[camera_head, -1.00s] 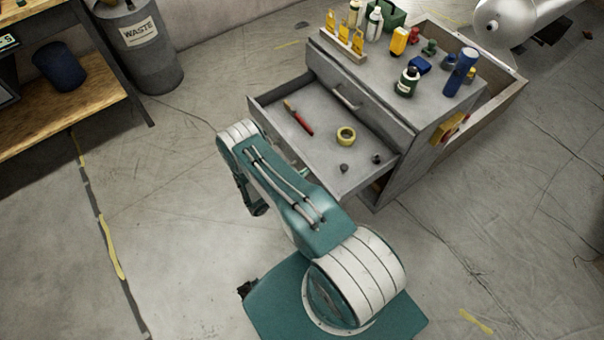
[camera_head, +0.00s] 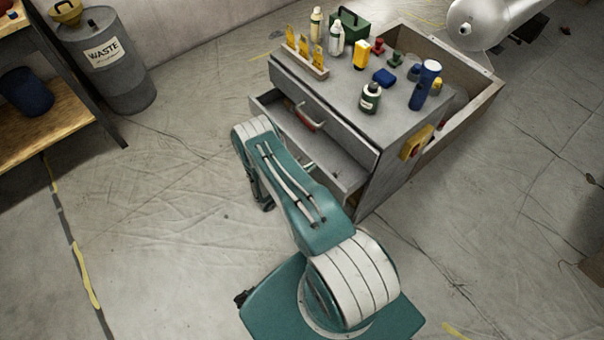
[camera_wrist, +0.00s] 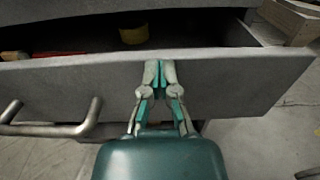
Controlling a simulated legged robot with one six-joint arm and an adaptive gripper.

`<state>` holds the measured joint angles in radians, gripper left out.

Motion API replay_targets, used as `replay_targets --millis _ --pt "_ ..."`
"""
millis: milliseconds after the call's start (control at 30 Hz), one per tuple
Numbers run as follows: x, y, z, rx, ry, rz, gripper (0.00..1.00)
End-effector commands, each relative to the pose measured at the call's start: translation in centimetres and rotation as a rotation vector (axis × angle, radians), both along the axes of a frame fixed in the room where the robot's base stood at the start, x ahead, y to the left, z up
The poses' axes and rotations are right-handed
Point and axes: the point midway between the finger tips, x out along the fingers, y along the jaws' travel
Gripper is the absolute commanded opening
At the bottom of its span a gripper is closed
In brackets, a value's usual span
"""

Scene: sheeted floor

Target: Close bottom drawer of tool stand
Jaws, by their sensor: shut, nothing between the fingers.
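The grey tool stand (camera_head: 398,150) stands ahead of me with its bottom drawer (camera_head: 352,178) partly open. Its top drawer (camera_head: 325,108) is shut. In the wrist view, my gripper (camera_wrist: 158,68) is shut and empty, its fingertips against or very near the bottom drawer's front (camera_wrist: 225,80), just under its top edge. The drawer's bar handle (camera_wrist: 60,128) is to the left of the fingers. A yellow tape roll (camera_wrist: 133,35) and a red-handled tool (camera_wrist: 58,53) lie inside the drawer. In the head view my arm hides the gripper and part of the drawer front.
Bottles, a yellow tool rack (camera_head: 303,63) and a green box (camera_head: 349,28) stand on the stand's top. An open wooden crate (camera_head: 470,110) is behind it. A waste bin (camera_head: 112,70) and a wooden shelf (camera_head: 50,120) are at left. The floor between is clear.

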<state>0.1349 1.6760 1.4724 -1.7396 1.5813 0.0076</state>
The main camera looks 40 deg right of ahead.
Motion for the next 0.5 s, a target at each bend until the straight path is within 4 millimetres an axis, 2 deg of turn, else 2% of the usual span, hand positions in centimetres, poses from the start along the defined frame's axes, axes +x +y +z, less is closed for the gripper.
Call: replay_targets --millis 100,300,500 --pt "0.0 -3.4 0.0 0.001 -0.001 -0.007 0.00" --pt "0.1 -8.4 -0.3 0.010 -0.001 -0.006 0.00" --pt "0.3 -11.4 -0.4 0.011 -0.001 -0.003 0.00"
